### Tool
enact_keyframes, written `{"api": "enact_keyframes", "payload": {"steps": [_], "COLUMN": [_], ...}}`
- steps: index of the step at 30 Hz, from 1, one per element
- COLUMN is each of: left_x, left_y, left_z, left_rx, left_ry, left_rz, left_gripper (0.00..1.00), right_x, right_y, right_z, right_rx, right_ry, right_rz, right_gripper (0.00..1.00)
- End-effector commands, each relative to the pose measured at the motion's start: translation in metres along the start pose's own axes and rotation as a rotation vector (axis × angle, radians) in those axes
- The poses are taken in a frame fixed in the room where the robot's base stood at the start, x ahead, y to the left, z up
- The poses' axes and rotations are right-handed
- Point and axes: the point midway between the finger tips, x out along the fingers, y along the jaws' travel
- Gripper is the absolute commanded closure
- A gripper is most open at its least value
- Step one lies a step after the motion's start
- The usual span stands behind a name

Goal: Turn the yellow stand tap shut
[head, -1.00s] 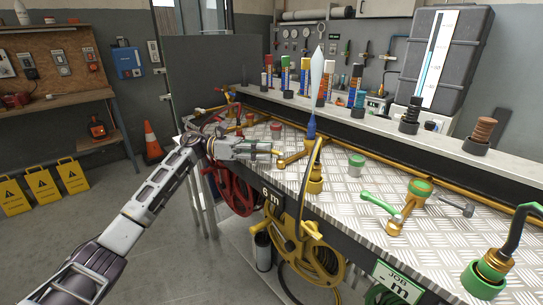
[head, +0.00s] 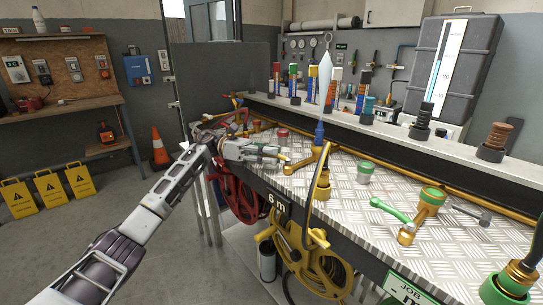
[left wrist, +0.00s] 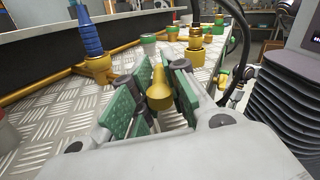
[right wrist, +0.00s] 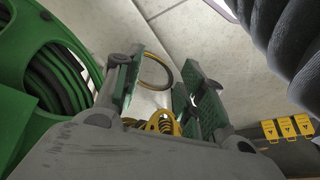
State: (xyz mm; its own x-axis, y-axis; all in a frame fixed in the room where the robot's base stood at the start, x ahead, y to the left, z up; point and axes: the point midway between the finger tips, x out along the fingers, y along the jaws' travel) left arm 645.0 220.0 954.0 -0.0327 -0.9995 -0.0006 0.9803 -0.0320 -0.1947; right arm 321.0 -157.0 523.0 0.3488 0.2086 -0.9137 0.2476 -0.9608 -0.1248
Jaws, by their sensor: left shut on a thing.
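The yellow stand tap (head: 317,151) stands on the bench with a blue nozzle (head: 319,132) upright on it and a yellow lever (head: 298,164) reaching left. My left gripper (head: 281,156) is at the lever's free end. In the left wrist view, a yellow handle end (left wrist: 160,92) lies between the green-padded fingers of my left gripper (left wrist: 155,105), which are shut on it. The tap's blue nozzle (left wrist: 88,35) stands beyond, to the left. My right gripper (right wrist: 160,95) is open and empty in the right wrist view, and is outside the head view.
A yellow connector with a black hose (head: 322,185) stands close right of the lever. A green-handled tap (head: 390,209) and green-topped fittings (head: 365,171) stand farther right. Yellow and red (head: 238,195) hose reels hang below the bench edge. A green reel (right wrist: 40,85) is near my right gripper.

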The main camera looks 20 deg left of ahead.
Motion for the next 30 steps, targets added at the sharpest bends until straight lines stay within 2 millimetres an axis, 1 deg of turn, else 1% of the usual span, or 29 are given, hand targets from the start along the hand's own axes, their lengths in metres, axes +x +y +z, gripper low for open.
{"api": "enact_keyframes", "payload": {"steps": [2,3,7,20,26,30], "left_x": [-0.001,-0.001,-0.001,-0.003,-0.016,-0.033], "left_y": [0.001,0.001,0.001,0.000,0.001,0.001], "left_z": [-0.004,-0.004,-0.003,-0.001,-0.001,0.000], "left_rx": [-0.004,-0.004,-0.004,-0.001,0.000,-0.001], "left_ry": [0.006,0.005,0.005,0.001,0.001,0.001], "left_rz": [0.002,0.002,0.002,0.001,0.003,0.004], "left_gripper": [1.00,0.82,0.65,0.65,0.65,0.65], "right_x": [0.000,0.000,0.000,0.000,-0.001,-0.001], "right_y": [0.000,0.000,0.000,-0.001,-0.001,-0.001], "right_z": [0.001,0.001,0.002,0.002,0.001,0.001], "right_rx": [0.000,0.000,0.000,-0.001,-0.001,-0.001], "right_ry": [-0.002,-0.003,-0.005,-0.005,-0.004,-0.004], "right_rz": [0.000,0.000,0.001,-0.001,0.000,0.000], "right_gripper": [0.60,0.60,0.60,0.60,0.60,0.60]}}
